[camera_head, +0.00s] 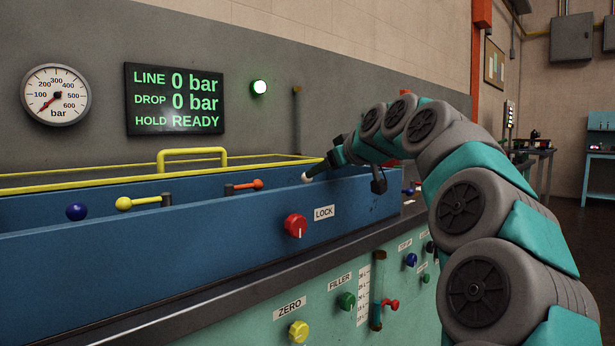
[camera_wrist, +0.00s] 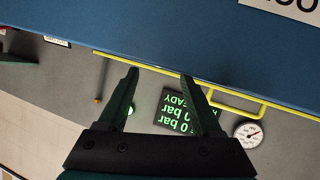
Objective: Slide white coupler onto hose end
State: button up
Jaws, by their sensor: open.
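A small white ball-shaped piece (camera_head: 307,178), which looks like the white coupler, shows above the blue trough (camera_head: 150,245) in the head view. It is right at the tip of my gripper (camera_head: 325,168), and I cannot tell whether they touch. The hose end beside it is not clearly visible. In the wrist view my gripper (camera_wrist: 160,76) has its two dark fingers spread apart. Nothing shows held between them, and the white piece is not visible there. The fingertips reach the edge of a blue wall (camera_wrist: 190,40).
A yellow coupler (camera_head: 124,203), an orange one (camera_head: 257,184) and a blue ball (camera_head: 76,211) show in the trough. A yellow rail (camera_head: 100,178) runs behind it. A red LOCK knob (camera_head: 295,225) sits on its front wall. The display (camera_head: 174,99) reads HOLD READY, 0 bar.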

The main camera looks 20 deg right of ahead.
jog(key=x, duration=0.7)
jog(key=shift+s, duration=0.1)
grip_shut()
dwell(0.3)
dwell(0.9)
